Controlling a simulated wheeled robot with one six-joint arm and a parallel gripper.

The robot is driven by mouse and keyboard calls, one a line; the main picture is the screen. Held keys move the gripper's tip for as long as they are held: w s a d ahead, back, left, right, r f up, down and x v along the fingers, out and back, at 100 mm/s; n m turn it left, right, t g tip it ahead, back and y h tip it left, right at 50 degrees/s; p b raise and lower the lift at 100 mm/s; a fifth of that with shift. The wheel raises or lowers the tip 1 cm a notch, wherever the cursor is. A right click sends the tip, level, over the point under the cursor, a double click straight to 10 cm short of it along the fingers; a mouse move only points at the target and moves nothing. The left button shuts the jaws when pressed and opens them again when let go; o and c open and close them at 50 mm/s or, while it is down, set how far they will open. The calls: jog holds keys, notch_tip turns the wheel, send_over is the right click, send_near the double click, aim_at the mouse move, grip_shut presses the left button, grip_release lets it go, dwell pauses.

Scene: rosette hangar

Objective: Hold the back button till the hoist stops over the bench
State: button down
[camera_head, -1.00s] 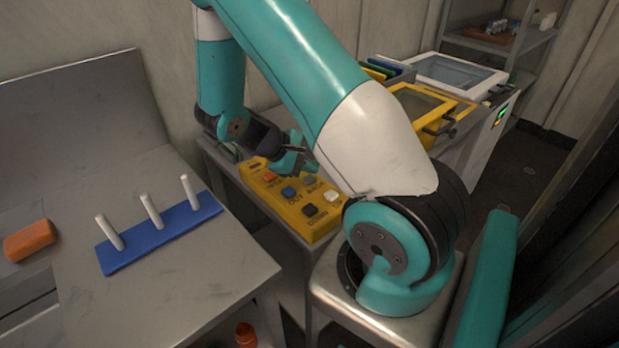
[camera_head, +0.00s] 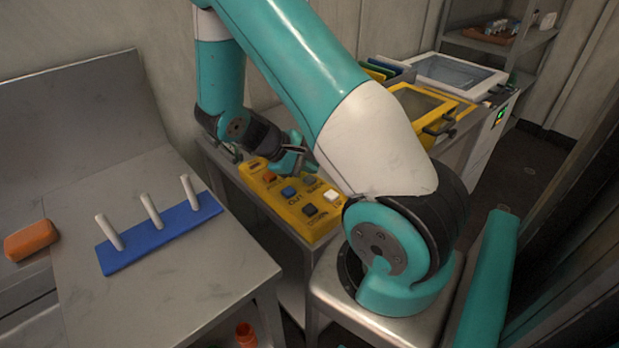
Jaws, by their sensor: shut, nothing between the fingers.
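A yellow control box (camera_head: 283,207) with several coloured buttons lies on a grey stand in the middle of the view. A blue button (camera_head: 289,192) is by the OUT label, a black one (camera_head: 310,210) by DOWN and a white one (camera_head: 331,196) at the right. The BACK label shows just under my gripper (camera_head: 303,168); its button is hidden or hard to make out there. My gripper is shut, low over the far side of the box, partly behind my arm. I cannot tell whether it touches the button. The hoist is not visible.
A grey bench (camera_head: 150,285) at the left holds a blue base (camera_head: 165,238) with three white pegs, beside an orange block (camera_head: 31,241). Yellow- and white-framed trays stand behind the box. An orange object (camera_head: 246,335) is low at the front.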

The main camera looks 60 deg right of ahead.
jog(key=shift+f, duration=0.1)
dwell(0.3)
jog(key=shift+f, duration=0.3)
